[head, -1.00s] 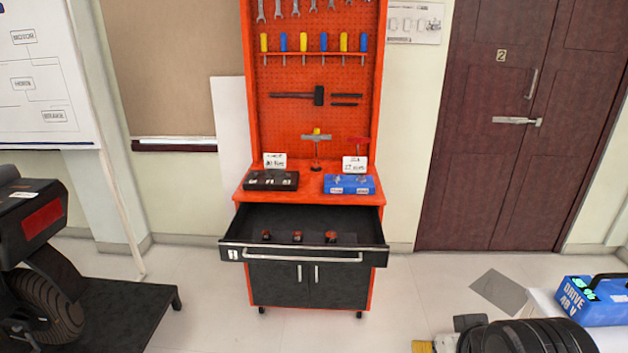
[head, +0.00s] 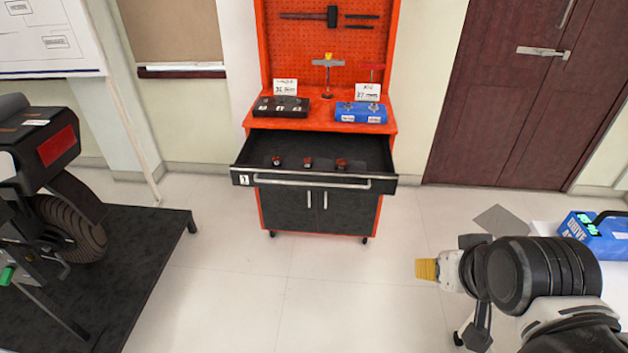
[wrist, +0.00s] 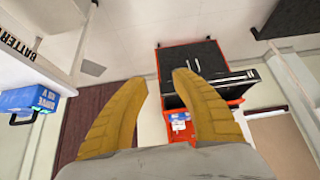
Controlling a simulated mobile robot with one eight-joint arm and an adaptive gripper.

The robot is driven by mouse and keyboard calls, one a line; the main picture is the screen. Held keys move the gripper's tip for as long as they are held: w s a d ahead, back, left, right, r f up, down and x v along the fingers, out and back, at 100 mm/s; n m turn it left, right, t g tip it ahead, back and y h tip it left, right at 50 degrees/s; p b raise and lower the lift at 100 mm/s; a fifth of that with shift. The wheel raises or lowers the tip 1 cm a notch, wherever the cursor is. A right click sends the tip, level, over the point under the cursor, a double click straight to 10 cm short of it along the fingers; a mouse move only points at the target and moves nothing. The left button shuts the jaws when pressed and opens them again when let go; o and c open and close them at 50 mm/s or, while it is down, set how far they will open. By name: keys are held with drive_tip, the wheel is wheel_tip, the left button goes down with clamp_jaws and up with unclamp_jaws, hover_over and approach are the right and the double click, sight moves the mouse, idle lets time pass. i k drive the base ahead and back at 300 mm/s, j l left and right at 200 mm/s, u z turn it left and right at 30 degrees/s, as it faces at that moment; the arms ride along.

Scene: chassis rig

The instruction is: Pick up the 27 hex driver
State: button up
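A blue case (head: 361,117) with small silver pieces stands on the right of the orange cabinet top, under a white card (head: 367,92) that seems to read 27. A black case (head: 281,112) with a card that seems to read 36 stands on the left. A grey T-handled tool (head: 328,63) with a yellow top stands upright between them, and a red-handled one (head: 371,67) is behind the blue case. I cannot tell which piece is the 27 hex driver. My gripper (head: 427,269), also in the wrist view (wrist: 160,80), is open, empty and far from the cabinet.
The cabinet drawer (head: 313,181) is pulled out, with three small red-and-black items inside. A black platform (head: 120,250) with a machine stands left. A blue drive box (head: 598,235) sits on a white surface at right. The floor before the cabinet is clear.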

sight(340, 164)
drive_tip(key=i+j+u, duration=0.3)
drive_tip(key=i+u, duration=0.7)
drive_tip(key=i, duration=0.2)
